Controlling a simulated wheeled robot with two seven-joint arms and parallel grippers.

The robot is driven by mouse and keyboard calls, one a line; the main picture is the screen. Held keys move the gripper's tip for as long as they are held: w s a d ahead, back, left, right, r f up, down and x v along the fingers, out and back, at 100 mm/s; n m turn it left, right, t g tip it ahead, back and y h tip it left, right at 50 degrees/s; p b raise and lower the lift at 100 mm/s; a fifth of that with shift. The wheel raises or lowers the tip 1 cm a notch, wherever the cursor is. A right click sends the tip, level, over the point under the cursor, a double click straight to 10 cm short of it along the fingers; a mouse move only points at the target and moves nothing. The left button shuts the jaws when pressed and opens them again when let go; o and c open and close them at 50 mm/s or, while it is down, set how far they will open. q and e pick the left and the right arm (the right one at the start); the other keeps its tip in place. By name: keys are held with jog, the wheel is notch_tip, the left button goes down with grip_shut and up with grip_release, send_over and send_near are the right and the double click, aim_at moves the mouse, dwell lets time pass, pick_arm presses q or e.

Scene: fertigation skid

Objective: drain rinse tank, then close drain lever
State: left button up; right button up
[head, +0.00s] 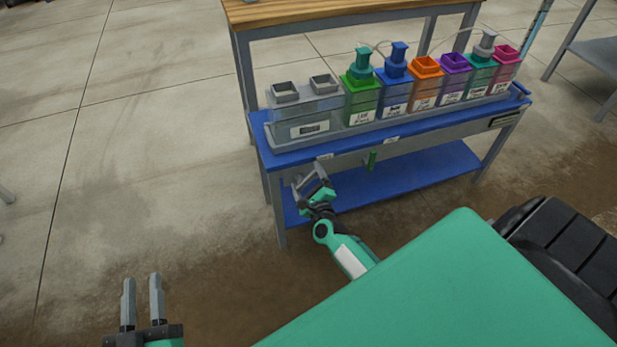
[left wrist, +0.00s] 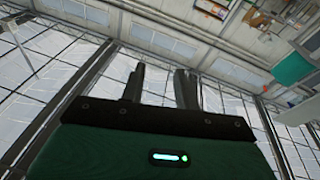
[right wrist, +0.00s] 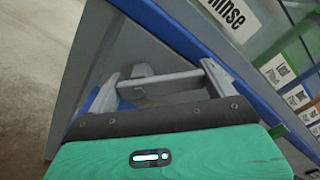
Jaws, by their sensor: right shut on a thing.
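The rinse tank (head: 292,112) is the clear box with two grey caps at the left end of the skid. Its liquid level cannot be made out. My right gripper (head: 308,178) is below the front-left edge of the skid, under the tank. In the right wrist view, its fingers (right wrist: 162,85) are shut on a grey lever (right wrist: 150,78), below a label reading "Rinse" (right wrist: 230,14). The lever's exact angle is partly hidden. My left gripper (head: 143,298) is open and empty, low at the left above the floor.
A blue lower shelf (head: 400,180) is bare. Concrete floor (head: 130,150) left of the skid is clear.

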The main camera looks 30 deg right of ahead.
jog(key=n, duration=0.1)
jog(key=n+p, duration=0.2)
jog(key=shift+a+r+n, duration=0.3)
jog(key=shift+a+n, duration=0.05)
jog(key=shift+n, duration=0.05)
jog(key=n, duration=0.1)
jog(key=n+p, duration=0.1)
jog(key=n, duration=0.1)
jog(key=shift+w+a, duration=0.15)
jog(key=shift+a, duration=0.2)
pick_arm(q)
jog(key=s+a+f+g+y, duration=0.1)
jog(key=s+f+g, duration=0.1)
jog(key=f+g, duration=0.2)
jog(key=s+f+g+y+p, duration=0.1)
jog(key=s+f+g, duration=0.1)
jog(key=f+g, duration=0.3)
jog(key=shift+s+a+f+y, duration=0.3)
jog(key=shift+a+f, duration=0.05)
jog(key=shift+f, duration=0.1)
pick_arm(e)
jog(key=shift+a+n, duration=0.15)
jog(key=shift+n, duration=0.85)
jog(key=shift+f, duration=0.1)
jog(key=o, duration=1.2)
jog(key=shift+o, duration=0.2)
